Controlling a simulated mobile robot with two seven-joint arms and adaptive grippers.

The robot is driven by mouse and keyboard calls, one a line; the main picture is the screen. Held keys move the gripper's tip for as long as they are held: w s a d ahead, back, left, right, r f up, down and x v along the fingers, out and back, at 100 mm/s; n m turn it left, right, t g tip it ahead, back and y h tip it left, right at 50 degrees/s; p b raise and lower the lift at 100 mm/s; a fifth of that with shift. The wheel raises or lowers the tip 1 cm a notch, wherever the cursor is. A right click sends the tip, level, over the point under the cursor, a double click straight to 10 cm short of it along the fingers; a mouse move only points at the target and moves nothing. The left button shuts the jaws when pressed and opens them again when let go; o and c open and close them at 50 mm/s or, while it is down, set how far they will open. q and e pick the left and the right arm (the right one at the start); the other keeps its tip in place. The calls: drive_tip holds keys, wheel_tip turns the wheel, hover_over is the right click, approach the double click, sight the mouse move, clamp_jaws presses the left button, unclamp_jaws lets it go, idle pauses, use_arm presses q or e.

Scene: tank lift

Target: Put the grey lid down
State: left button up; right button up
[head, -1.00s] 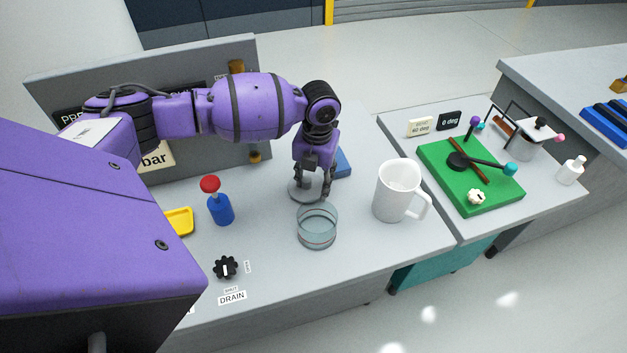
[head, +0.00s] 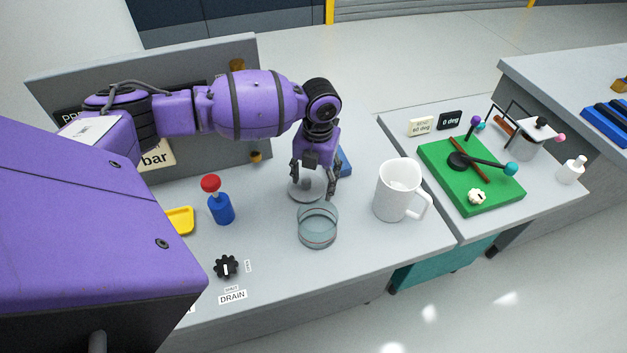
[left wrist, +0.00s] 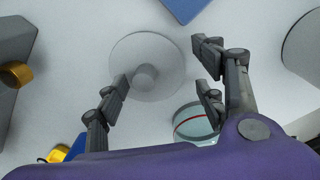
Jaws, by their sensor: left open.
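The grey lid (head: 299,192) is a flat disc with a round knob, lying on the grey table behind the clear glass tank (head: 318,228). In the left wrist view the lid (left wrist: 160,75) shows almost whole, with its knob near the left finger. My left gripper (head: 315,192) is open just above the lid, its fingers apart and nothing held between them. In the left wrist view the gripper (left wrist: 160,88) also shows open. The tank (left wrist: 192,122) is open at the top and stands beside the lid. My right gripper is not in view.
A white mug (head: 396,190) stands right of the tank. A blue bottle with a red top (head: 219,200), a yellow tray (head: 180,220) and a black drain knob (head: 225,267) are to the left. A blue block (head: 343,162) lies behind the gripper. A grey panel stands at the back.

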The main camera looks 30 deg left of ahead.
sight(316, 188)
use_arm(q)
wheel_tip(316, 188, up, 12)
drive_tip(key=shift+d+f, duration=0.25)
drive_tip(key=shift+d, duration=0.05)
drive_tip(key=shift+w+f, duration=0.1)
